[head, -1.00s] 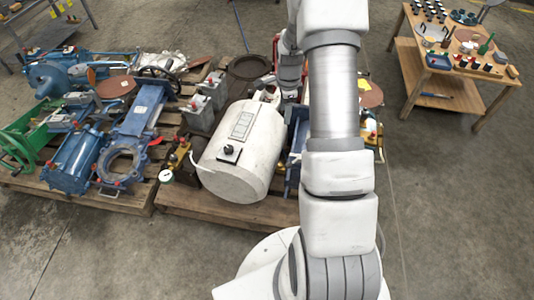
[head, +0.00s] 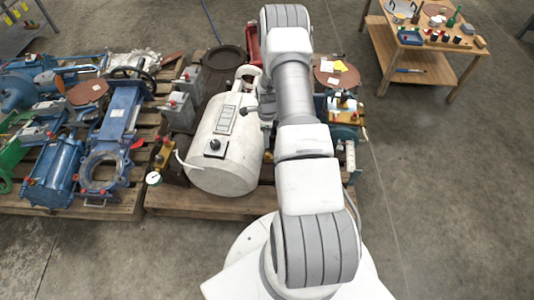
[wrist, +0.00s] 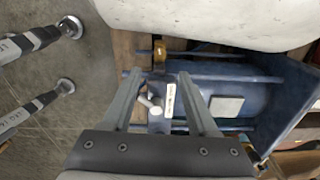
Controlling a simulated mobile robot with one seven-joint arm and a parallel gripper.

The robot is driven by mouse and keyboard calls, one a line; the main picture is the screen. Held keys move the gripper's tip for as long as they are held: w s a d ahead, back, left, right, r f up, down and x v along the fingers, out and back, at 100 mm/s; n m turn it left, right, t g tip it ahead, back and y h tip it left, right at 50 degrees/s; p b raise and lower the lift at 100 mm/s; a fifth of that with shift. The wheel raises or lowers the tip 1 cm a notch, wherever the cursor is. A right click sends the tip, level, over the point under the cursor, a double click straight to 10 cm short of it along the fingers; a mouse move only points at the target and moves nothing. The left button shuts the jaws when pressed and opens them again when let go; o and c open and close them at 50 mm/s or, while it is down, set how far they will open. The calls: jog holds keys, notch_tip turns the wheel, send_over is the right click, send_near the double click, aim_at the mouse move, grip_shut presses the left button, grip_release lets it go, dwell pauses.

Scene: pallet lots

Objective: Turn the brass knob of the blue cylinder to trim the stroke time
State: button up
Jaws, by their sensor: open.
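The blue cylinder (wrist: 235,95) lies in the wrist view with its end block between and beyond my fingers. A small brass piece (wrist: 159,51) shows at the block's upper edge; I cannot tell for sure whether it is the knob. A pale lever-like fitting (wrist: 152,104) and a white label (wrist: 170,99) sit on the block. My gripper (wrist: 160,77) is open, its two fingers apart over the block, with nothing held. In the head view my arm hides the gripper and most or all of the cylinder.
A white tank (head: 226,150) lies left of my arm on the pallet (head: 170,200); its edge also crosses the top of the wrist view. A wooden bench (head: 430,60) stands back right. The floor at right is clear.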

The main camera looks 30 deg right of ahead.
aim_at(267, 154)
notch_tip(267, 154, down, 10)
jog(key=b, duration=0.2)
jog(key=shift+f+b, duration=0.2)
jog(key=shift+b, duration=0.15)
grip_shut()
